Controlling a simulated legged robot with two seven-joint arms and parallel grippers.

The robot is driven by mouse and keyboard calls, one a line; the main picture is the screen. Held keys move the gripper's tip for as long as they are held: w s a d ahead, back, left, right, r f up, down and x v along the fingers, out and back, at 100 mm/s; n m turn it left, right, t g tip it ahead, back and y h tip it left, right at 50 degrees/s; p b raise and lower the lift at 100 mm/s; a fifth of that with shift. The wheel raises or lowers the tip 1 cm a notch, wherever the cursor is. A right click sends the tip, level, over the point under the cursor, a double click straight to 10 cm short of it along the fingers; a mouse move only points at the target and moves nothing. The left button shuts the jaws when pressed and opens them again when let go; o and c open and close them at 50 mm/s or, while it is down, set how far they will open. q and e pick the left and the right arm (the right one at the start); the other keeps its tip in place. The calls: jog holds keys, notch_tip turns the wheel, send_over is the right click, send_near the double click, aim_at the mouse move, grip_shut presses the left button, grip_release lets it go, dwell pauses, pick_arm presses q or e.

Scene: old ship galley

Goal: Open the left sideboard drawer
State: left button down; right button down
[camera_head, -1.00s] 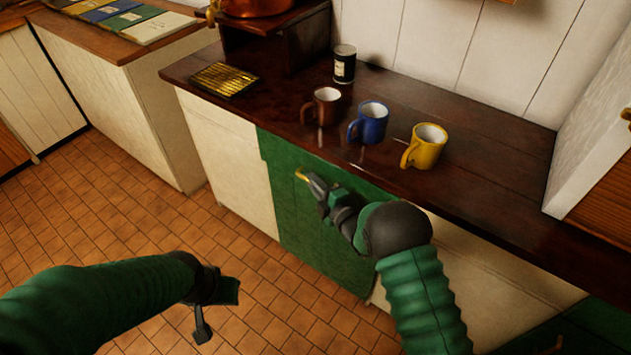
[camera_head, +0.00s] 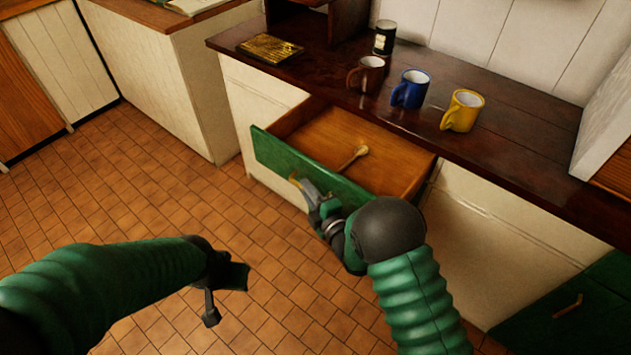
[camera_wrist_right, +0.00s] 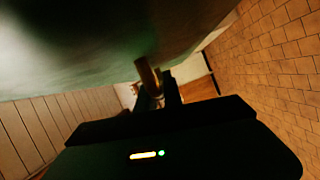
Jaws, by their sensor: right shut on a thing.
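The left sideboard drawer (camera_head: 270,152) has a green front and a brown wooden inside, and it stands pulled out from under the dark worktop. A wooden spoon (camera_head: 354,157) lies in it. My right gripper (camera_head: 302,188) is at the drawer's front, shut on its brass handle (camera_head: 294,180). The handle also shows in the right wrist view (camera_wrist_right: 148,77), between the dark fingers, close to the green front. My left gripper (camera_head: 222,292) hangs empty over the tiled floor at the lower left, its fingers apart.
On the worktop (camera_head: 490,143) stand a brown mug (camera_head: 369,75), a blue mug (camera_head: 409,90), a yellow mug (camera_head: 462,111) and a dark tin (camera_head: 384,38). Another green drawer (camera_head: 540,312) is at lower right. The tiled floor (camera_head: 130,190) is clear.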

jog(key=shift+s+a+f, duration=0.15)
jog(key=shift+s+a, duration=0.1)
jog(key=shift+s, duration=0.2)
jog(key=shift+s+a+f, duration=0.15)
jog(key=shift+s+a, duration=0.1)
jog(key=shift+s, duration=0.2)
jog(key=c, duration=1.5)
grip_release()
jog(key=shift+w, duration=0.1)
jog(key=shift+r, duration=0.15)
jog(key=p+v, duration=0.1)
jog(key=v, duration=1.5)
jog(key=shift+s+d+r, duration=0.1)
jog(key=shift+s+d, duration=0.1)
jog(key=shift+s, duration=0.15)
